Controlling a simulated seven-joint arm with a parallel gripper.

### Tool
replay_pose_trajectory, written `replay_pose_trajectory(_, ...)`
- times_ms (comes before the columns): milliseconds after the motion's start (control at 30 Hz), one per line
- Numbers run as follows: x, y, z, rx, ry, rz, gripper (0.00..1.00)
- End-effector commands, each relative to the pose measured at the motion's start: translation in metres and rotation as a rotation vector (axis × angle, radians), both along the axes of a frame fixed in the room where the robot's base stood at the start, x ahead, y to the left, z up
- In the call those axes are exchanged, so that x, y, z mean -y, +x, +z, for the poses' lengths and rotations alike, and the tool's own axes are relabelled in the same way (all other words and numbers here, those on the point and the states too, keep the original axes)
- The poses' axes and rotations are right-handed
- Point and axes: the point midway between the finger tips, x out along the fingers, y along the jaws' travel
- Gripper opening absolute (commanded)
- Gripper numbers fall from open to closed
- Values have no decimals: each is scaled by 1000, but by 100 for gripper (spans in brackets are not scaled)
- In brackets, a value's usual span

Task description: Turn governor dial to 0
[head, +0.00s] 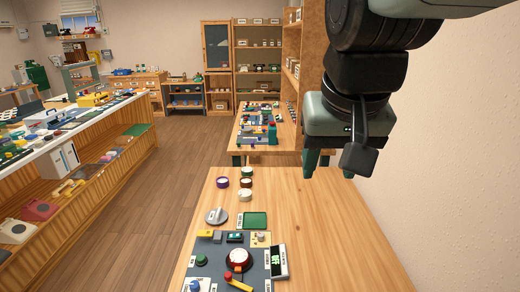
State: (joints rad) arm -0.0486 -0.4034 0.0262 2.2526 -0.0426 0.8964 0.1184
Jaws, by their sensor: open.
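A grey dial with a raised grip (216,215) lies left of a green tray, behind the panel. I cannot tell which is the governor dial, as the labels are too small to read. My gripper (330,169) points down, open and empty, above the table's back right area, well behind and right of both dials. A dark part of my arm partly covers its right finger.
A small display with green marks (278,262) stands at the panel's right edge. A green tray (255,220) and several small round knobs (245,194) lie behind the panel. The table's right side (330,240) is clear. A wall (460,150) rises on the right.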

Motion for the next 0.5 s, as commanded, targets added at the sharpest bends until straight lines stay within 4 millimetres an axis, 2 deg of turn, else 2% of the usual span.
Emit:
replay_pose_trajectory(33,-4,23,-4,-28,1,-11,53)
replay_pose_trajectory(167,-15,79,-17,-80,6,-44,53)
replay_pose_trajectory(267,-25,121,-36,-119,14,-71,53)
replay_pose_trajectory(367,-35,161,-63,-160,21,-98,53)
replay_pose_trajectory(500,-52,212,-113,-215,35,-139,53)
